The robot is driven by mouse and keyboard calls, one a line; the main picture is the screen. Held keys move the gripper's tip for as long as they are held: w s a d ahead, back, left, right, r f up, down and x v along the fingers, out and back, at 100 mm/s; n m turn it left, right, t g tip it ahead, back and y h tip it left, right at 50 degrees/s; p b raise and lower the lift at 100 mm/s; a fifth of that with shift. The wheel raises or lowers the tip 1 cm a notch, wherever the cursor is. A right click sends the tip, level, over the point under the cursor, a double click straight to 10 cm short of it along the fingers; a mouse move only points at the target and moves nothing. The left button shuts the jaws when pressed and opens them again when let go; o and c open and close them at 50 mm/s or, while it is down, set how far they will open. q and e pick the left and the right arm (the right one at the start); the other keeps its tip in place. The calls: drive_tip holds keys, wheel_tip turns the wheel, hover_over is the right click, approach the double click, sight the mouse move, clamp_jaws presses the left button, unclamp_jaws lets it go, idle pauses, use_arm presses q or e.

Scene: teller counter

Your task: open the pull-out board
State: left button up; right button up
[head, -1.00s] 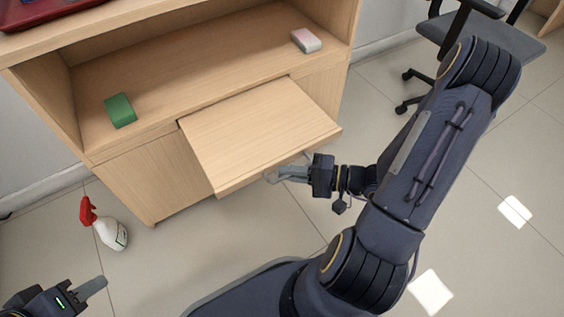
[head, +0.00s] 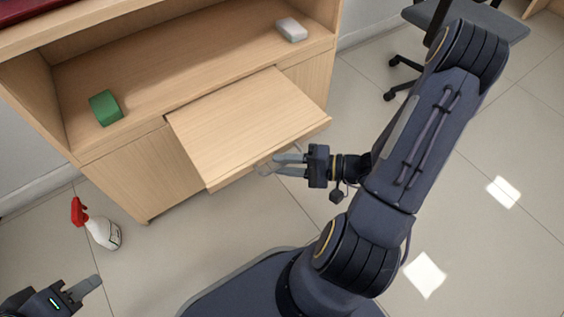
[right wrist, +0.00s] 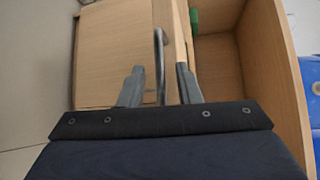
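The pull-out board (head: 250,125) is a pale wooden panel extending well out from the cabinet below its open shelf. A thin metal handle (head: 265,169) is on its front edge; it shows as a grey bar in the right wrist view (right wrist: 160,55). My right gripper (head: 276,165) is at this handle. Its fingers are apart, one on each side of the bar, with visible gaps in the right wrist view (right wrist: 161,80). My left gripper (head: 92,284) is at the lower left, away from the board; its finger opening is unclear.
The wooden cabinet's shelf (head: 190,75) holds a green block (head: 105,108) and a white block (head: 292,30). A spray bottle (head: 103,232) with a red head stands on the floor at left. An office chair (head: 470,22) is at upper right. Floor before the board is clear.

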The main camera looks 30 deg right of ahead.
drive_tip(key=f+p+v, duration=0.1)
drive_tip(key=v, duration=0.5)
drive_tip(key=shift+s+d+r+p, duration=0.3)
drive_tip(key=shift+r, duration=0.25)
drive_tip(key=shift+r, duration=0.1)
drive_tip(key=s+a+r+n+g+h, duration=0.5)
drive_tip(key=a+r+n+g+h, duration=0.1)
drive_tip(key=a+r+n+g, duration=0.3)
wheel_tip(320, 180, up, 40)
drive_tip(key=t+h+p, duration=0.2)
drive_tip(key=t+p, duration=0.1)
drive_tip(key=p, duration=3.2)
drive_tip(key=shift+m+t, duration=0.3)
drive_tip(key=shift+m, duration=0.1)
